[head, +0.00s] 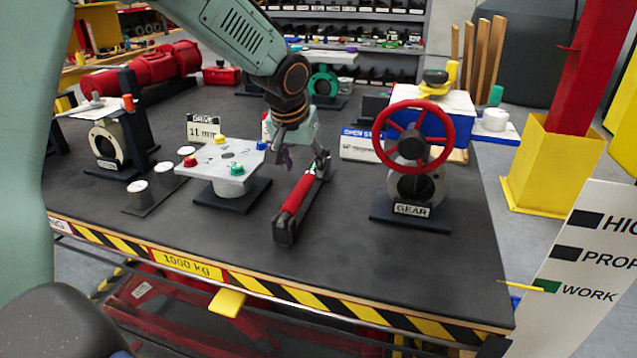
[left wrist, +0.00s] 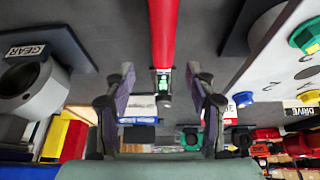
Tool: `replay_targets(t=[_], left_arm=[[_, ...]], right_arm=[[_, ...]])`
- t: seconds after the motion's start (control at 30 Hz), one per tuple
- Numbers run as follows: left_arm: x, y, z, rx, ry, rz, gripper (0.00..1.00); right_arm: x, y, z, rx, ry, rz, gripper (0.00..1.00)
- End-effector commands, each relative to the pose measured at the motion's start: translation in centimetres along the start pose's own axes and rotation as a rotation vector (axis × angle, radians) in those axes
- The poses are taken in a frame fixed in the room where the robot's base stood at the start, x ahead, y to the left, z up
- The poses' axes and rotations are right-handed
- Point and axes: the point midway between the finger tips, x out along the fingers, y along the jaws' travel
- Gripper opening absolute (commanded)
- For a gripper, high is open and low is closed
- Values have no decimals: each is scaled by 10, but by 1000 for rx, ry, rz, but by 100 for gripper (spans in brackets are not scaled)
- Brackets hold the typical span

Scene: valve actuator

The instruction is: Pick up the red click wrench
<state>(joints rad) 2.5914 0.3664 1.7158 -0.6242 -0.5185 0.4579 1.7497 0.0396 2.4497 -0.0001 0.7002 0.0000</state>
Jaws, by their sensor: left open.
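The red click wrench (head: 297,197) lies on the dark table top between the block with coloured knobs and the red handwheel. Its red shaft (left wrist: 163,32) also shows in the left wrist view, running down from the top edge to a dark end with a small green patch. My left gripper (head: 304,160) is above the far end of the wrench. In the left wrist view my left gripper (left wrist: 161,80) is open, with one finger on each side of the wrench line and visible gaps between. My right gripper is out of view.
The grey knob block (head: 225,178) stands close left of the wrench. The gear unit with the red handwheel (head: 413,147) stands to the right. A blue and white box (head: 361,146) is behind. The table's striped front edge (head: 300,296) is near, with clear top before it.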

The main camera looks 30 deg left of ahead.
Motion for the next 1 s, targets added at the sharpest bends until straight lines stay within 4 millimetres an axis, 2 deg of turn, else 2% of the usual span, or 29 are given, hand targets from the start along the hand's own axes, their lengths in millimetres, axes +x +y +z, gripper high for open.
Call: replay_targets(t=[0.17, 0.7, 1.0], left_arm=[[8, -2, 4, -3, -2, -1, 56], [72, -3, 5, -2, 0, -1, 56], [76, -2, 2, 0, 1, 0, 56]], right_arm=[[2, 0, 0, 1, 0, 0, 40], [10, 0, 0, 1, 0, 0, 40], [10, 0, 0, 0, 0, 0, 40]])
